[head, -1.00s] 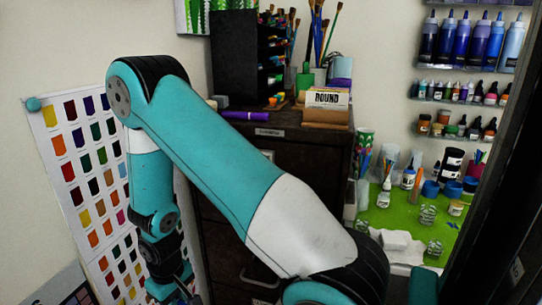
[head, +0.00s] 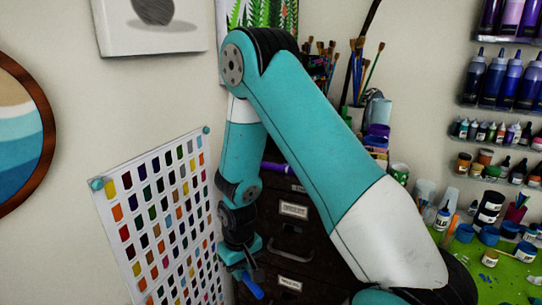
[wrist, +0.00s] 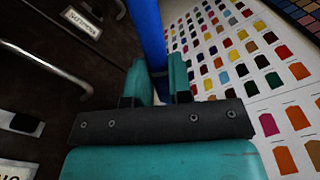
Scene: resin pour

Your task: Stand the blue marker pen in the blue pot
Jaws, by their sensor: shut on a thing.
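My gripper (head: 242,270) hangs low in front of the drawer cabinet, beside the colour chart. It is shut on the blue marker pen (head: 252,286), which hangs tilted below it. In the wrist view the pen (wrist: 147,32) stands between the two teal fingers of my gripper (wrist: 159,80) and runs up out of the picture. Several blue containers, among them a blue pot (head: 464,233), stand on the green mat at the right. I cannot tell which of them is the task's pot.
The dark drawer cabinet (head: 290,240) with metal handles is close behind my gripper. A purple pen (head: 277,168) lies on its top. The colour chart (head: 165,220) is on the wall at the left. Jars and bottles crowd the green mat (head: 498,275).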

